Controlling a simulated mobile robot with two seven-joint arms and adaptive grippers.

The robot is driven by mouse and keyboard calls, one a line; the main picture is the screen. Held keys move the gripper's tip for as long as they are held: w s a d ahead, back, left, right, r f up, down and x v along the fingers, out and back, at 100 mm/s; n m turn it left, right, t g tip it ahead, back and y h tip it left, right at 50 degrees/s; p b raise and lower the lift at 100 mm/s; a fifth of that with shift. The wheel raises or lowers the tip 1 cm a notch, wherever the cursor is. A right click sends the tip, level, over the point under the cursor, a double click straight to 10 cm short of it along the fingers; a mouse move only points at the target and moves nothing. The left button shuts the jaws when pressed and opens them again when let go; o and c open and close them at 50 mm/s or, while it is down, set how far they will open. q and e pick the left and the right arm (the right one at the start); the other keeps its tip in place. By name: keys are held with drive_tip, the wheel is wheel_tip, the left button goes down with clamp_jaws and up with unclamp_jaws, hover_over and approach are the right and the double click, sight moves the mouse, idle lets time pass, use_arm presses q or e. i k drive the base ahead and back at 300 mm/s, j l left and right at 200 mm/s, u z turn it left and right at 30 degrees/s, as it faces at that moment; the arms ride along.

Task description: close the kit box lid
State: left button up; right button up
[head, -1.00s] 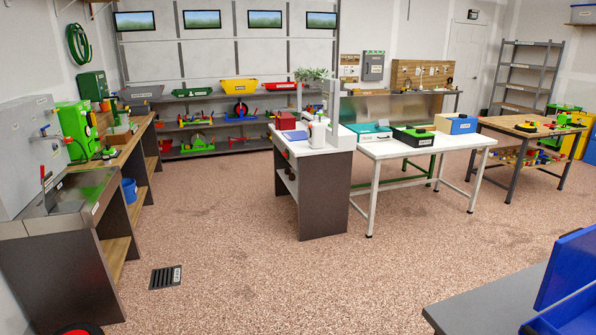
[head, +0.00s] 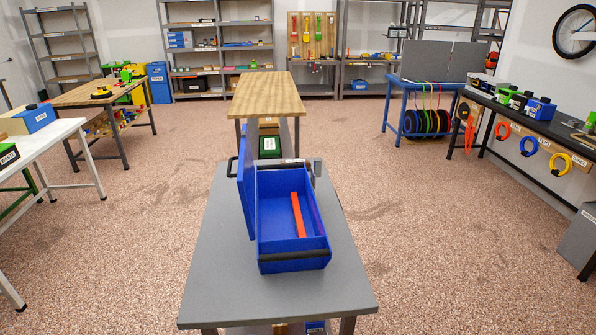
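The blue kit box (head: 293,257) stands on a grey-topped bench in the middle of the head view. It is open at the top, with a long orange-red piece and a darker strip inside. Its blue lid (head: 246,185) stands upright along the box's left side, with a dark handle on its outer left face. A black bar runs across the box's near edge. Neither of my grippers is in view.
The grey bench top (head: 210,290) has bare room left of and in front of the box. A wooden-topped table (head: 268,95) stands just behind. A white table (head: 60,132) is at left, a black workbench (head: 530,120) at right. Speckled floor is open on both sides.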

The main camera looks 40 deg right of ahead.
sight(245, 175)
drive_tip(key=i+j+z, duration=0.2)
drive_tip(key=j+z, duration=0.2)
drive_tip(key=i+j+z, duration=0.1)
drive_tip(key=j+z, duration=0.3)
drive_tip(key=i+j+z, duration=0.1)
drive_tip(key=j+z, duration=0.7)
